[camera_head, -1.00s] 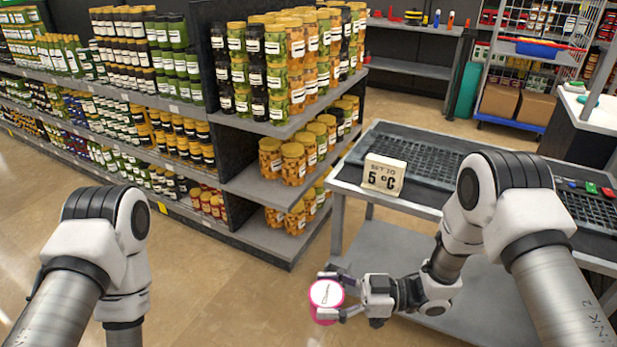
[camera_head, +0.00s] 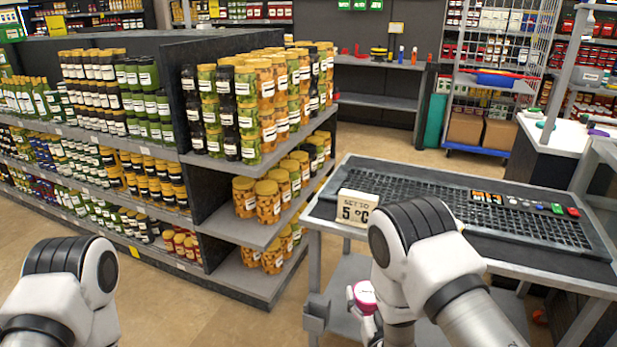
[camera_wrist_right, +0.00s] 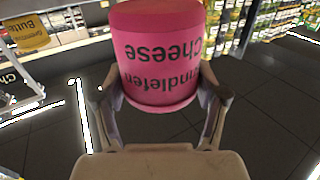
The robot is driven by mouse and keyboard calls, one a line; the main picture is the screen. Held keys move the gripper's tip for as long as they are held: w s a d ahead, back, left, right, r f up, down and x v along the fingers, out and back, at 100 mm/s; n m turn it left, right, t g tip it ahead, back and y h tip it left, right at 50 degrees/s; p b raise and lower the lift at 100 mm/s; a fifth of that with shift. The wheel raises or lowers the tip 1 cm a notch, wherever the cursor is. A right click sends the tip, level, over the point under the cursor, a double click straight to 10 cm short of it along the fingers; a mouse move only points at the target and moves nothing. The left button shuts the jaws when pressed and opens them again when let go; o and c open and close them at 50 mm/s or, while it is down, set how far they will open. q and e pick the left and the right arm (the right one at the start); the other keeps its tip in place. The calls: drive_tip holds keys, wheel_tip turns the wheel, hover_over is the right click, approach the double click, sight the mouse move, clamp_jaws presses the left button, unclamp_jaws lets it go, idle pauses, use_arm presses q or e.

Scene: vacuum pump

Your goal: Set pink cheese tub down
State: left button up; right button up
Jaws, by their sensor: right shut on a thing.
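The pink cheese tub (camera_wrist_right: 158,65) fills the upper middle of the right wrist view, its dark lettering upside down. My right gripper (camera_wrist_right: 160,105) is shut on it, with one finger on each side. In the head view the tub (camera_head: 364,294) shows as a small pink and white piece beside my right arm, low at the near left side of the cart; the arm hides most of the right gripper (camera_head: 360,310). The tub is held clear of the floor in the wrist view. My left arm is at the lower left of the head view, its gripper out of frame.
A grey cart (camera_head: 330,222) with a black ribbed mat (camera_head: 420,195) stands at right. A "5 °C" sign block (camera_head: 356,208) sits on its near left corner, with small coloured items at the right. Stocked shelves (camera_head: 225,190) stand left. Floor between is open.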

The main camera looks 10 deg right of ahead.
drive_tip(key=shift+f, duration=0.25)
drive_tip(key=w+d, duration=0.1)
drive_tip(key=w+d+f, duration=0.1)
drive_tip(key=shift+w+f+h, duration=0.2)
drive_tip(key=shift+w+h, duration=0.1)
drive_tip(key=shift+w, duration=0.05)
drive_tip(key=w+d+r+m+h, duration=0.1)
drive_tip(key=w+d+r+h, duration=0.1)
drive_tip(key=d, duration=0.6)
drive_tip(key=w+d+r+m+h+b, duration=0.1)
drive_tip(key=w+d+r+m+h, duration=0.1)
drive_tip(key=d+r, duration=0.5)
drive_tip(key=shift+w+d+m+g+h, duration=0.3)
drive_tip(key=shift+w+d+g+h, duration=0.15)
drive_tip(key=shift+w+d, duration=0.65)
drive_tip(key=shift+w+a+r, duration=0.1)
drive_tip(key=shift+w+a, duration=0.05)
